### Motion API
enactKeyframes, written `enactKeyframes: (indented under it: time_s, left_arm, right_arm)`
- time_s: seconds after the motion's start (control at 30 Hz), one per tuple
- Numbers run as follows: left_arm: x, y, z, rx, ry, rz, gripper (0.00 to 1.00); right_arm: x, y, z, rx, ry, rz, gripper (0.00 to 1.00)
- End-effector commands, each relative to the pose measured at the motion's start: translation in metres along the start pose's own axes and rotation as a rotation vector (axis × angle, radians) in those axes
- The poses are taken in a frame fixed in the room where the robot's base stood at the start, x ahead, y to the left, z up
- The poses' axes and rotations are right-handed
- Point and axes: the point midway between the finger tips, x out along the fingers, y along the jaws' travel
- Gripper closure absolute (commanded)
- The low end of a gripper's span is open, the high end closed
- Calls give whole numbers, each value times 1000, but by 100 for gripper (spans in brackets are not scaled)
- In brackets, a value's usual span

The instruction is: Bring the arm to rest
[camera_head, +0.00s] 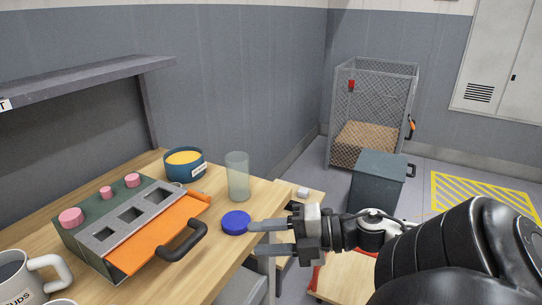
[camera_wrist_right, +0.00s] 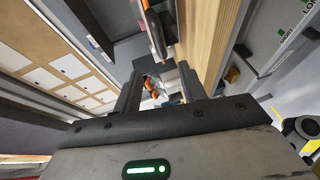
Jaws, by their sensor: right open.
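My right gripper (camera_head: 262,237) is at the right edge of the wooden table (camera_head: 225,257) in the head view, its fingers pointing left. The fingers are apart with nothing between them. A blue round lid (camera_head: 236,222) lies on the table just beyond the upper fingertip; I cannot tell whether they touch. In the right wrist view the two fingers (camera_wrist_right: 160,88) also show apart. My right arm (camera_head: 440,250) fills the lower right of the head view. My left gripper is not in view.
On the table are a green box with an orange handled plate (camera_head: 150,240), a blue tub (camera_head: 184,164), a clear glass (camera_head: 237,177) and a white mug (camera_head: 30,275). A mesh cage (camera_head: 372,110) and grey bin (camera_head: 377,182) stand on the floor behind.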

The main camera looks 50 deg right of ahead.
Motion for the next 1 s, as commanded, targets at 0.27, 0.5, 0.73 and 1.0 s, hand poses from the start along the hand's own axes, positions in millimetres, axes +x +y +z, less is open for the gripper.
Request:
enactKeyframes:
  time_s: [0.27,0.5,0.73,1.0]
  left_arm:
    - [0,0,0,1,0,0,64]
    - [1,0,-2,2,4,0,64]
    - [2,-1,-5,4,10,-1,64]
    - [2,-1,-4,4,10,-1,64]
  right_arm:
    - [-9,0,0,-1,1,1,59]
    - [-9,0,0,0,0,1,59]
    - [-8,0,0,3,-2,2,59]
    - [18,-56,8,518,-299,178,59]
